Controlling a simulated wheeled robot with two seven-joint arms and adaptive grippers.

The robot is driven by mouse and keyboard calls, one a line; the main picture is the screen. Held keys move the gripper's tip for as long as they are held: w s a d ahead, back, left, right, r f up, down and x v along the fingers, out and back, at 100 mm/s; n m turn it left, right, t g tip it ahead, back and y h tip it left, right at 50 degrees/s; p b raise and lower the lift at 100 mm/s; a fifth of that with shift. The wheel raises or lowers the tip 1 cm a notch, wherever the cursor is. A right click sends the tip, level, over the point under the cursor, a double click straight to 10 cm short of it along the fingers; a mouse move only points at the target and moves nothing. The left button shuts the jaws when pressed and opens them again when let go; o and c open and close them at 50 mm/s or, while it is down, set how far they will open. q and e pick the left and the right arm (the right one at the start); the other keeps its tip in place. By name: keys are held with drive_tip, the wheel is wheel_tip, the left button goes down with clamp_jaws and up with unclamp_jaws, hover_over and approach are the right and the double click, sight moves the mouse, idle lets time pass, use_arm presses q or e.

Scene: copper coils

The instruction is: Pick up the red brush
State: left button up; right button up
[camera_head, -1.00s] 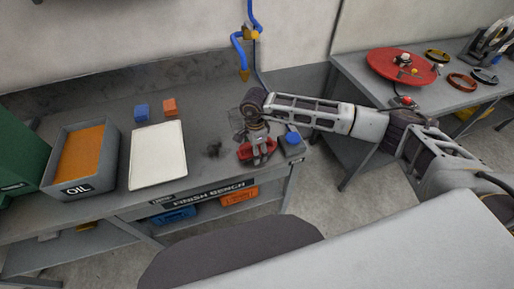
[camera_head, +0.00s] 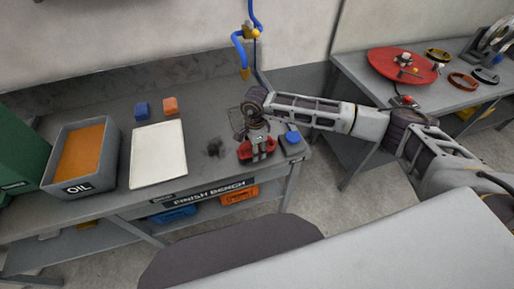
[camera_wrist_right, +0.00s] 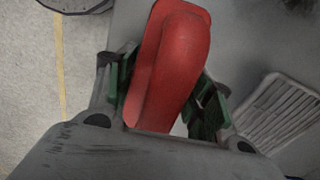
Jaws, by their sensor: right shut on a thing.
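The red brush (camera_head: 245,151) is at the right end of the finish bench (camera_head: 110,204), under my right gripper (camera_head: 257,150). In the right wrist view the red brush (camera_wrist_right: 172,62) lies between the two green-padded fingers of my right gripper (camera_wrist_right: 165,92), which is shut on it. Its far end extends past the fingers toward the top of that view. The gripper hides part of the brush in the head view. I cannot tell whether the brush touches the bench. My left gripper is not in view.
A blue-topped grey box (camera_head: 292,139) stands just right of the brush. A dark scrap pile (camera_head: 214,148), a white pad (camera_head: 158,154), blue block (camera_head: 142,111), orange block (camera_head: 171,105) and oil bin (camera_head: 108,160) lie left. A slatted grey tray (camera_wrist_right: 285,112) is beside the gripper.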

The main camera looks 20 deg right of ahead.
drive_tip(key=shift+r, duration=0.6)
wheel_tip(320, 180, up, 8)
drive_tip(key=shift+f+b, duration=0.2)
drive_tip(key=shift+b, duration=0.45)
drive_tip(key=shift+r, duration=0.55)
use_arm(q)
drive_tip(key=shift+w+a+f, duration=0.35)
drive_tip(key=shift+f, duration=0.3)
use_arm(e)
drive_tip(key=shift+r, duration=0.1)
